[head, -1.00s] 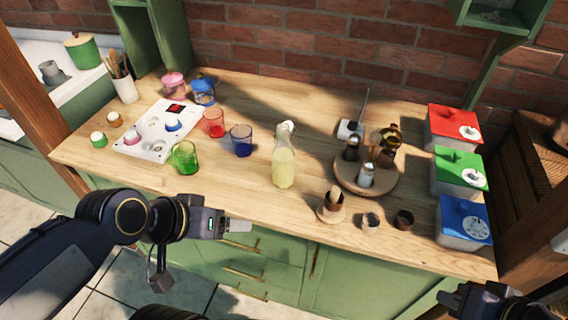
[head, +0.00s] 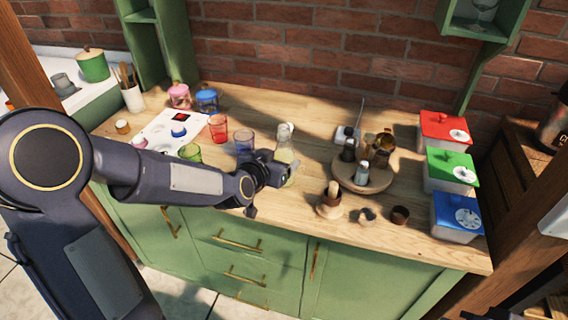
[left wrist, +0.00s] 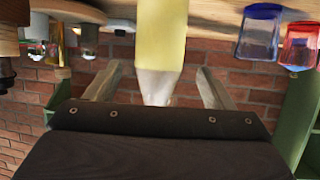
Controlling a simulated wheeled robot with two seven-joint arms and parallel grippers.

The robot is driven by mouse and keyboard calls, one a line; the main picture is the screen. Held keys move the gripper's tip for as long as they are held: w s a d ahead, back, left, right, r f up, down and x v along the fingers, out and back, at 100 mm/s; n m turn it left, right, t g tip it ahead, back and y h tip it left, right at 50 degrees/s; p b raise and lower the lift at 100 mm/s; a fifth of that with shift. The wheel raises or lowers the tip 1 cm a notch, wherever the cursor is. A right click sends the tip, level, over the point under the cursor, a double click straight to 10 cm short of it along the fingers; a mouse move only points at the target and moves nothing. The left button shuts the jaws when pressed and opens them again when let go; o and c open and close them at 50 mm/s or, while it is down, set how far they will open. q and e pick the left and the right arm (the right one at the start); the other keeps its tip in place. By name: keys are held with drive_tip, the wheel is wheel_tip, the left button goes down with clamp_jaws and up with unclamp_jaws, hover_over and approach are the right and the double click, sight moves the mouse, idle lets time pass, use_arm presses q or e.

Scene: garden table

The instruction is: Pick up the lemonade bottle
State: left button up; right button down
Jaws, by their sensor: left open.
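The lemonade bottle (head: 284,143) stands upright on the wooden counter (head: 310,110), clear glass with pale yellow liquid. Its lower part is partly hidden behind my left gripper (head: 284,174) in the head view. In the left wrist view, which is upside down, the bottle (left wrist: 161,40) shows between the two fingers of my left gripper (left wrist: 158,85). The fingers are open, one on each side of the bottle, with gaps visible on both sides. Only a dark part of my right arm shows at the bottom right edge of the head view; its jaws cannot be made out.
Blue (head: 243,142), red (head: 218,128) and green (head: 190,152) glasses stand left of the bottle. A round wooden tray (head: 364,182) with small bottles stands to the right. Lidded boxes line the right end.

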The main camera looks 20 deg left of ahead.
sight(281, 150)
use_arm(q)
drive_tip(key=x, duration=0.4)
drive_tip(key=shift+w+f+p, duration=0.1)
drive_tip(key=shift+p, duration=0.2)
drive_tip(key=shift+c, duration=0.5)
drive_tip(key=c, duration=1.4)
drive_tip(key=shift+o, duration=0.2)
drive_tip(key=shift+r, duration=0.25)
drive_tip(key=shift+r, duration=1)
drive_tip(key=s+d+r+p, duration=0.4)
drive_tip(key=s+r+p, duration=0.2)
drive_tip(key=s+r, duration=0.4)
drive_tip(key=shift+s+r, duration=0.3)
drive_tip(key=shift+s, duration=1.35)
